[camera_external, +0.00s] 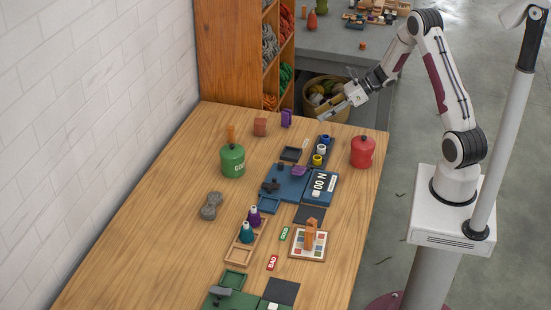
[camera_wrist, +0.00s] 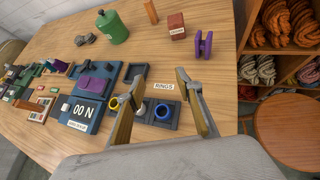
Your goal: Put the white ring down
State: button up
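The white ring (camera_external: 321,149) sits in the middle of a dark blue ring rack (camera_external: 329,137), between a blue ring (camera_external: 325,139) and a yellow ring (camera_external: 317,160). In the wrist view the white ring (camera_wrist: 141,108) shows partly behind my left finger, with the yellow ring (camera_wrist: 114,104) to its left and the blue ring (camera_wrist: 162,111) to its right. My gripper (camera_wrist: 160,75) is open, with nothing between its fingers. In the external view my gripper (camera_external: 324,118) is above the far end of the table, apart from the rack.
A RINGS label (camera_wrist: 163,86) lies beside the rack. A black tray (camera_external: 290,153), a red canister (camera_external: 362,151), a green canister (camera_external: 233,160) and a purple spool (camera_external: 286,118) stand nearby. Shelves of wool skeins (camera_external: 270,50) stand beyond the table. Bare wood (camera_external: 180,215) lies at the left.

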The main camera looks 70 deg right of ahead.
aim_at(319, 150)
jog(key=s+a+f+n+y, duration=0.1)
jog(key=s+f, duration=0.1)
jog(key=s+f+n+y, duration=0.2)
jog(key=s, duration=0.1)
jog(key=s+a+f+n+y, duration=0.1)
jog(key=s+f+n, duration=0.1)
jog(key=shift+s+a+g+y, duration=0.3)
jog(key=shift+g, duration=0.1)
jog(key=shift+s+a+n, duration=0.15)
jog(key=shift+s+n, duration=0.15)
jog(key=shift+n, duration=0.1)
jog(key=shift+x, duration=1.3)
jog(key=shift+x, duration=2.6)
jog(key=shift+a+r, duration=0.1)
jog(key=shift+r, duration=0.05)
jog(key=c, duration=0.6)
